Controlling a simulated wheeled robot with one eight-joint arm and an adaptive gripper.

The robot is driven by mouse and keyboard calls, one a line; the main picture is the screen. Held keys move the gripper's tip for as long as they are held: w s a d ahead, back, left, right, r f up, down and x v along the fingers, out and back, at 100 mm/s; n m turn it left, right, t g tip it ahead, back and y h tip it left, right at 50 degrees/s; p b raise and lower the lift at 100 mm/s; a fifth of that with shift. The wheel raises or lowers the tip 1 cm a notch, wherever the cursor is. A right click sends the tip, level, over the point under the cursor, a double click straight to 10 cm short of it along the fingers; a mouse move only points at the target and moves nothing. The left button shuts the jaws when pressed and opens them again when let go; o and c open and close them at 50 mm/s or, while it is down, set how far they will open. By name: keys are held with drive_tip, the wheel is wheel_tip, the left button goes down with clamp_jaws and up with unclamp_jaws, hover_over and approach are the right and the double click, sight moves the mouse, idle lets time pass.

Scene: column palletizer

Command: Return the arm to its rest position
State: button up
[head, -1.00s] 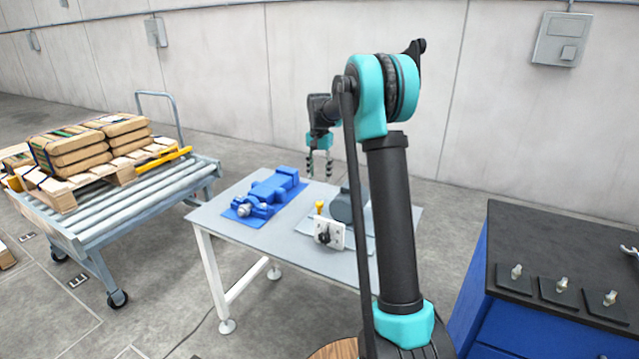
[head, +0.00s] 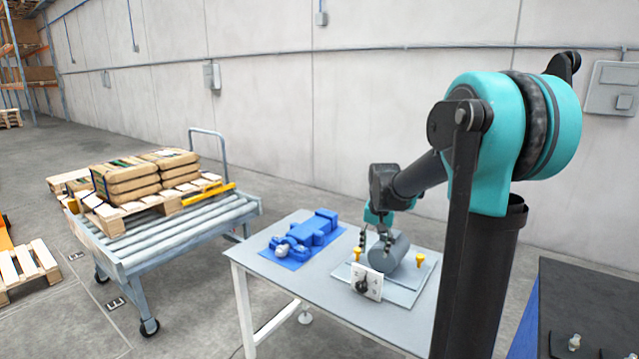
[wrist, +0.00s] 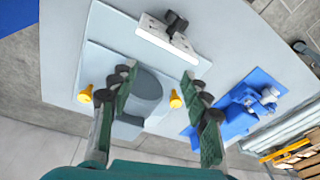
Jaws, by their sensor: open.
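My gripper (head: 375,240) hangs over the table (head: 345,313), beside a grey rounded block on a plate (head: 391,255). In the wrist view my gripper (wrist: 158,88) has its two fingers spread wide, with nothing held between them. The grey block (wrist: 145,90) shows below, partly between the fingers, with a gap I cannot judge. My arm reaches from the right of the head view, bent at the teal joint.
Yellow knobs (head: 419,259) and a white bracket (head: 367,281) stand by the block. A blue machine part (head: 305,236) lies to the left. A roller conveyor (head: 170,232) bears a pallet of sacks (head: 140,178). A dark-topped cabinet (head: 590,310) is at right.

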drive_tip(key=s+d+f+n+t, duration=0.1)
drive_tip(key=s+f, duration=0.4)
drive_tip(key=s, duration=0.7)
drive_tip(key=s+f+n+t, duration=0.1)
drive_tip(key=s+f, duration=0.4)
drive_tip(key=s, duration=0.7)
drive_tip(key=shift+s+d+n, duration=0.3)
drive_tip(key=shift+d+n, duration=0.1)
drive_tip(key=shift+n, duration=0.5)
drive_tip(key=shift+w, duration=0.1)
